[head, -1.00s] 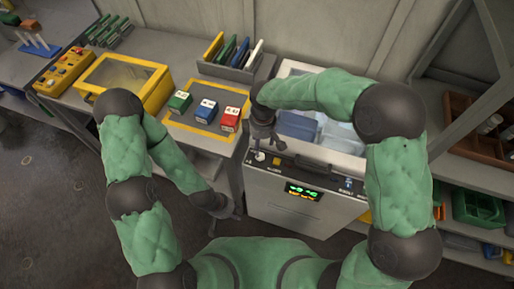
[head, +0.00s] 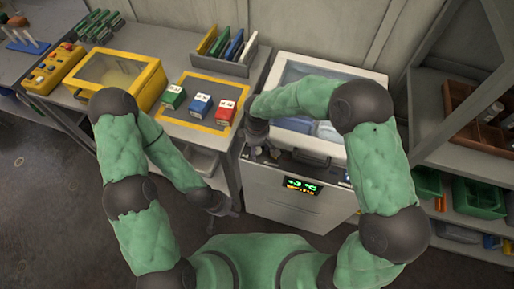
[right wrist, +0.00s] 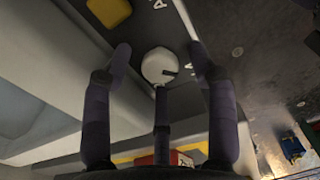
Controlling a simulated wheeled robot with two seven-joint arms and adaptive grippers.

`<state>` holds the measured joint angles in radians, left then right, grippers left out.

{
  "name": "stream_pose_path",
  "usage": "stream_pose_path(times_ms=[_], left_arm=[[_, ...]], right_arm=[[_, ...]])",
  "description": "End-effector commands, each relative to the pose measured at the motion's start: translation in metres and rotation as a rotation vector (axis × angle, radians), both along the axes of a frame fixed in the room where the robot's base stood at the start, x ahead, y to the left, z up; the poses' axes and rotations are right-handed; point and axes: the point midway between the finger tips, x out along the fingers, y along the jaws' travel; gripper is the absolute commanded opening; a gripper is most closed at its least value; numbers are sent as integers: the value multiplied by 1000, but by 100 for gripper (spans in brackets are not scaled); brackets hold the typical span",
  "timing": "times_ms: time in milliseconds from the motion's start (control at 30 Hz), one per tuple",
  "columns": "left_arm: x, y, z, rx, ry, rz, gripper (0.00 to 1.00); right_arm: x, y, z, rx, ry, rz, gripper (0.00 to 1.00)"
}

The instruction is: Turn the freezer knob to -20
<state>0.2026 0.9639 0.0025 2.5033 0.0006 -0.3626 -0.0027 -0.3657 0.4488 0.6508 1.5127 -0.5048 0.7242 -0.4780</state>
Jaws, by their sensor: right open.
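The freezer (head: 290,205) stands right of the middle in the head view. Its lit display (head: 302,186) shows green digits, seemingly about +3 °C, though small. The round white knob (right wrist: 158,66) with a dark pointer mark shows in the right wrist view; in the head view my gripper hides it. My right gripper (head: 258,150) is over the freezer's front left corner. In the right wrist view its open fingers (right wrist: 162,62) are on either side of the knob, with no clear contact. My left gripper (head: 228,212) hangs low left of the freezer, its fingers too small to judge.
A bench left of the freezer holds green, blue (head: 201,105) and red boxes on a yellow-edged mat (head: 184,122), a yellow case (head: 120,75) and a file rack (head: 225,60). A shelf with a green bin (head: 478,198) stands at the right.

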Motion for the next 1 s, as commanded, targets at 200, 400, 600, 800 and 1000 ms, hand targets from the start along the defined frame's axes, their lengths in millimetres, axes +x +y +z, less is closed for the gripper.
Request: stream_pose_path(times_ms=[200, 400, 600, 800, 1000], left_arm=[[0, 0, 0, 0, 0, 0, 40], [0, 0, 0, 0, 0, 0, 40], [0, 0, 0, 0, 0, 0, 40], [0, 0, -1, 0, 0, 0, 40], [0, 0, -4, 0, 0, 0, 40]], right_arm=[[0, 0, 0, 0, 0, -1, 58], [0, 0, 0, 0, 0, -1, 13], [0, 0, 0, 0, 0, -2, 2], [0, 0, -1, 0, 1, -32, 2], [0, 0, -1, -1, 1, -132, 2]])
